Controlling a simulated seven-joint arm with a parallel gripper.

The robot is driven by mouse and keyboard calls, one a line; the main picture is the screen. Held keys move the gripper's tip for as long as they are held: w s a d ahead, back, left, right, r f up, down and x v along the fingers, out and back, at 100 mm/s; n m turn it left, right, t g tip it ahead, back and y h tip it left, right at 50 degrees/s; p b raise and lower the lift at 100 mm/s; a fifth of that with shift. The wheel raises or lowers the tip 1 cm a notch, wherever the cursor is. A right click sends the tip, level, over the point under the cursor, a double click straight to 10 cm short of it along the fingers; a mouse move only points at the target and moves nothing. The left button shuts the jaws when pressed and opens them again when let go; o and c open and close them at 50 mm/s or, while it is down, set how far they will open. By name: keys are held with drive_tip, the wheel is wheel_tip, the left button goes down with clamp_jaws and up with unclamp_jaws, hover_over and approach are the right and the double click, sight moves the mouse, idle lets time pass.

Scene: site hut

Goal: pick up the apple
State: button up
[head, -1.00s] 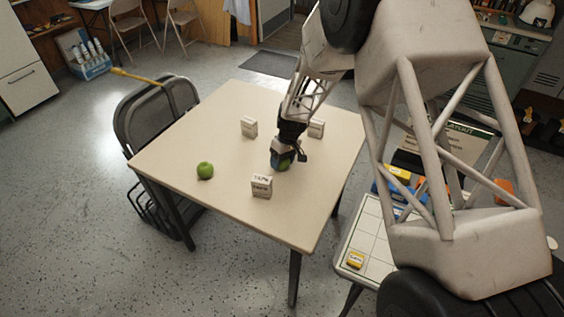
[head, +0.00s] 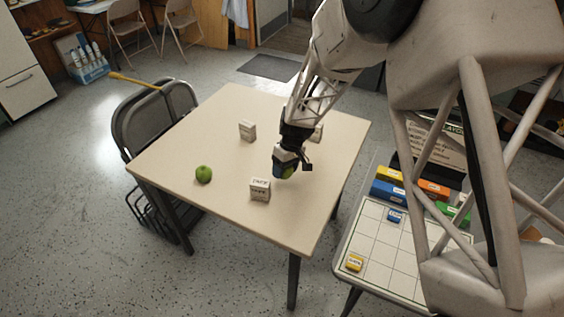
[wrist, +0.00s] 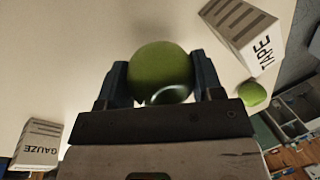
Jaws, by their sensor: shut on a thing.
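My gripper (head: 288,171) is over the right half of the table and shut on a green apple (wrist: 160,70). In the wrist view its two blue-grey fingers are on either side of this round green fruit. In the head view the fingers hide most of it. I cannot tell whether it is clear of the table top. A second green apple (head: 203,174) stands on the table at the left, apart from my gripper. It also shows in the wrist view (wrist: 252,93), beside the tape box.
A white tape box (head: 260,189) stands on the table (head: 225,215) in front of my gripper. Another white box (head: 247,131) stands behind, and one is mostly hidden behind my arm. A gauze box (wrist: 38,143) shows in the wrist view. A gridded side table (head: 375,245) stands at right.

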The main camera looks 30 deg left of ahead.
drive_tip(key=s+d, duration=0.4)
drive_tip(key=s, duration=0.1)
drive_tip(key=s+d+r, duration=0.1)
drive_tip(key=s+d, duration=0.1)
drive_tip(key=shift+s, duration=0.15)
drive_tip(key=shift+d, duration=0.1)
